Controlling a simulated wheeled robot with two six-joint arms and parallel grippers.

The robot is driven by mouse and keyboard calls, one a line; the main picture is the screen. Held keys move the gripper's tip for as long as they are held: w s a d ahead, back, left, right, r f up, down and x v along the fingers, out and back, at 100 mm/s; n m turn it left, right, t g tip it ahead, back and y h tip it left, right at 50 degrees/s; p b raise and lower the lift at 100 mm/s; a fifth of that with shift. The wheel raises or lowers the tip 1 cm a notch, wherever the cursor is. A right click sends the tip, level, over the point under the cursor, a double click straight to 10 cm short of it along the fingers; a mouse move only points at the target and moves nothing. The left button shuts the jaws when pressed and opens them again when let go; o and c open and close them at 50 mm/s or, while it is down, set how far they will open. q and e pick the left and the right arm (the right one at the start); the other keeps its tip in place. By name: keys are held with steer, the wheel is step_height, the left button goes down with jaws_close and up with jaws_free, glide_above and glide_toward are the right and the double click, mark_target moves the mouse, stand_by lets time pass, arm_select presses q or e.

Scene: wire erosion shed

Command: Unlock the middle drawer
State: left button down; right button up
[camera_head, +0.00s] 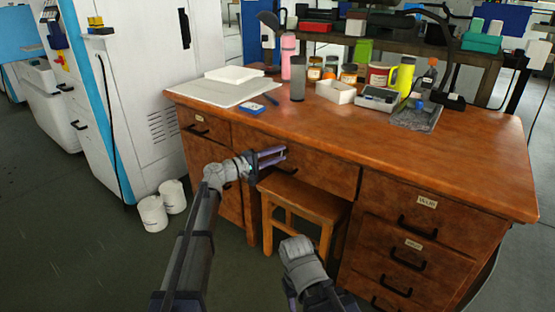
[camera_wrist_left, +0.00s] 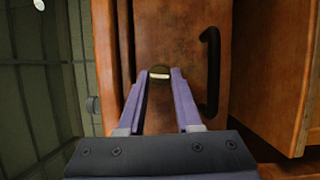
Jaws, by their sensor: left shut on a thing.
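The wooden desk's wide middle drawer (camera_head: 325,172) sits under the desktop, above the stool, and looks closed. My left gripper (camera_head: 284,153) is at the left part of its front. In the left wrist view the same gripper (camera_wrist_left: 160,80) has its purple fingers closing together on a small dark round lock (camera_wrist_left: 159,70) with a pale bar across it. The fingertips hide part of it, so I cannot tell its turn. A black bar handle (camera_wrist_left: 210,72) stands beside it on the drawer front. My right arm shows low in the head view; its gripper does not.
A wooden stool (camera_head: 305,198) stands below the drawer. Labelled drawers (camera_head: 433,227) fill the desk's right side. Cups, jars and a white box (camera_head: 336,92) stand on the desktop (camera_head: 300,122).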

arm_select(q)
steer(key=shift+f+n+b, duration=0.1)
steer(key=shift+n+b, duration=0.2)
steer(key=shift+n, duration=0.2)
steer(key=shift+t, duration=0.3)
steer(key=c, duration=0.6)
jaws_free()
steer(key=v, duration=0.7)
steer(key=shift+s+a+b, duration=0.15)
steer(key=shift+a+b, duration=0.15)
steer(key=shift+a, duration=0.1)
